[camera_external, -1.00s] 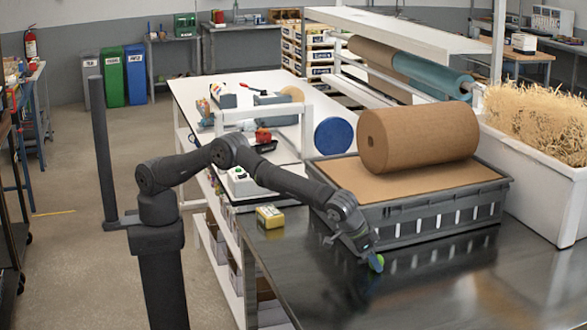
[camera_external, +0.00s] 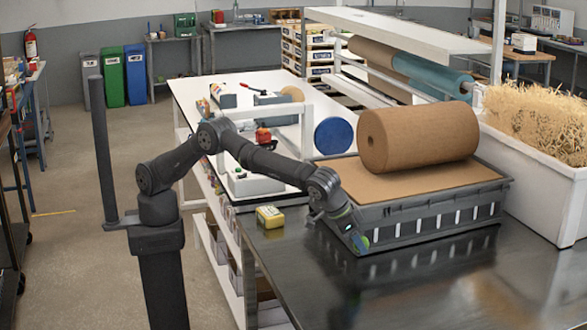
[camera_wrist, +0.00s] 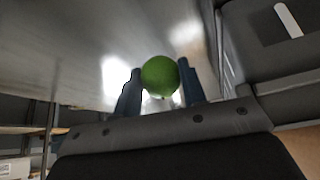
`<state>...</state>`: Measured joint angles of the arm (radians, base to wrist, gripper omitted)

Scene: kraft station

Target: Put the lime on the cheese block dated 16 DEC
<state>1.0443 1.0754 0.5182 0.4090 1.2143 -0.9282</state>
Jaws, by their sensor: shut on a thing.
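A green lime (camera_wrist: 160,76) sits between the two fingers of my gripper (camera_wrist: 160,88) in the wrist view. My gripper is shut on it. In the external view my gripper (camera_external: 359,240) holds the lime (camera_external: 364,242) beside the front wall of the grey crate, above the dark metal tabletop. A yellow block (camera_external: 270,216), likely a cheese block, lies on the table's left corner, left of my gripper and apart from it. Its date is too small to read.
A grey crate (camera_external: 425,222) bearing a large brown paper roll (camera_external: 418,136) stands just behind and right of my gripper. A white bin of straw (camera_external: 535,185) is at the right. The metal tabletop (camera_external: 430,290) in front is clear.

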